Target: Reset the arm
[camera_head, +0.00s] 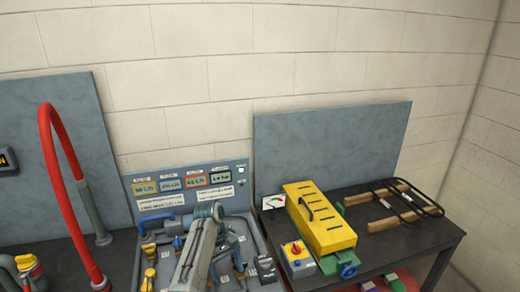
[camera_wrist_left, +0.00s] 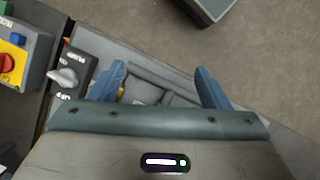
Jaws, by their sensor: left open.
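My left gripper (camera_wrist_left: 160,80) shows in the left wrist view with its two blue fingers spread wide and nothing held between them. Beyond the fingers is a grey panel with recessed parts, partly hidden by the gripper body. In the head view a grey arm (camera_head: 195,255) reaches over the grey bench unit (camera_head: 250,262) in the lower middle; its fingers are hard to make out there. My right gripper is not in view.
Right of the unit, a table holds a yellow slotted box (camera_head: 322,218), a control box with a red knob (camera_head: 297,257) and black racks on wooden bars (camera_head: 405,205). A red hose (camera_head: 62,165) arches at left. A labelled panel (camera_head: 187,187) stands behind.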

